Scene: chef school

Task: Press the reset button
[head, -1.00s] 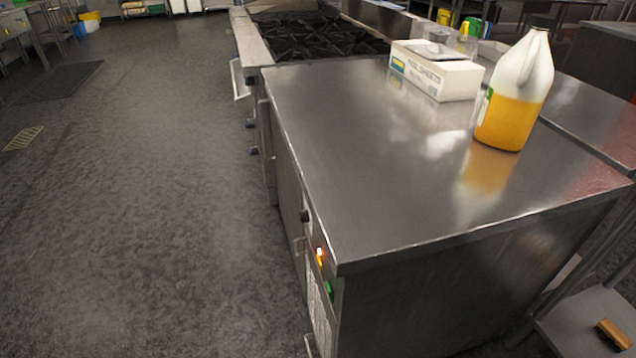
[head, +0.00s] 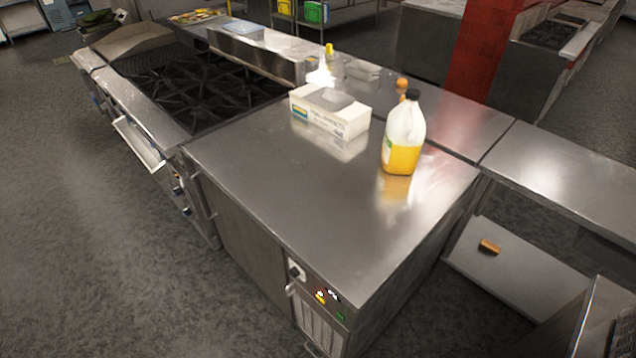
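A small control panel sits on the front face of the steel counter (head: 300,215), near its front corner. I cannot read any label that marks the reset button. Neither of my grippers shows in the head view, and nothing touches the panel.
A jug of yellow liquid (head: 402,140) and a white box (head: 330,112) stand on the counter. A black-grated stove (head: 200,85) adjoins it on the left. A low shelf (head: 515,270) with a brush (head: 489,247) is at right. The floor (head: 110,240) at left is clear.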

